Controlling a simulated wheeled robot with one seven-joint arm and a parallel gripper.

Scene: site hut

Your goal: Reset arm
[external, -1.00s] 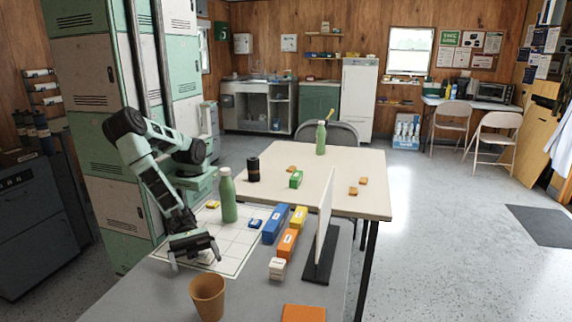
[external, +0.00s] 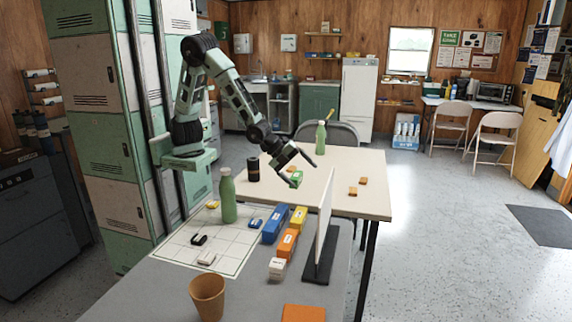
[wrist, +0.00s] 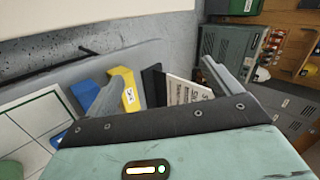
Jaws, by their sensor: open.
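My gripper (external: 306,175) is raised in the air over the tables, left of the upright white panel's top in the external view. Its fingers are spread with nothing between them; they also show apart in the wrist view (wrist: 166,68). Below it in the external view stand a blue box (external: 275,224), a yellow box (external: 298,217), an orange box (external: 287,243) and a white box (external: 277,267). A gridded mat (external: 178,250) lies to their left, with a black piece (external: 199,240) and a white piece (external: 206,258) on it.
A white panel (external: 322,225) stands upright on a black base. A green bottle (external: 228,197) stands on the mat, and a brown cup (external: 207,296) stands in front. A dark can (external: 253,169) and another green bottle (external: 321,138) stand on the cream table (external: 355,180).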

